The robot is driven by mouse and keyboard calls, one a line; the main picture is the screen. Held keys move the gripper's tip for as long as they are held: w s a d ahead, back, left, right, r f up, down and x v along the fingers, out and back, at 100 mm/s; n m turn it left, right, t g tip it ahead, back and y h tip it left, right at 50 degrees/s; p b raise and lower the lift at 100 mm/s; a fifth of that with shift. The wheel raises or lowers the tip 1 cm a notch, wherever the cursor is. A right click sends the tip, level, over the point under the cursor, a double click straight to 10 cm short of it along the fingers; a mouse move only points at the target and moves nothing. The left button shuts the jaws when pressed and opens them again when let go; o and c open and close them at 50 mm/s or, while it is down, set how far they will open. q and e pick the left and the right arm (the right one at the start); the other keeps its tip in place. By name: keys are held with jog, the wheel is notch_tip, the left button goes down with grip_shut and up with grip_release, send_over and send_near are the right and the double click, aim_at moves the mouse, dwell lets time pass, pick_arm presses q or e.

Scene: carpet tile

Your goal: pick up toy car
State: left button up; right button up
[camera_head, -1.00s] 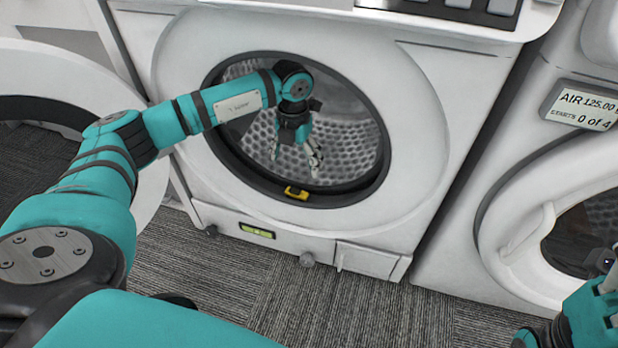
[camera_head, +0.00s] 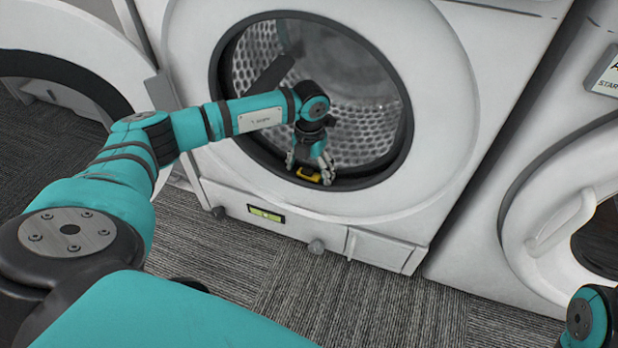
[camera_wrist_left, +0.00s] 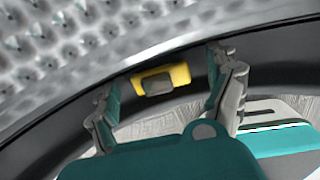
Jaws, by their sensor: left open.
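The toy car (camera_head: 308,174) is small and yellow with a dark top. It sits on the dark lower rim of the washing machine opening (camera_head: 262,158). My left gripper (camera_head: 309,176) is open just above it, with its fingers pointing down. In the left wrist view the yellow car (camera_wrist_left: 161,80) lies between and a little beyond the two open fingertips (camera_wrist_left: 166,82). No clear contact with the car shows. My right gripper is out of the head view; only part of my right arm shows at the lower right corner.
The perforated metal drum (camera_head: 350,125) lies behind the gripper. An open round door (camera_head: 95,35) stands at the left. A second machine with a white door (camera_head: 545,215) is at the right. Grey carpet (camera_head: 290,290) in front is clear.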

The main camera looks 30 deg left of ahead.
pick_arm(q)
jog(key=c, duration=1.1)
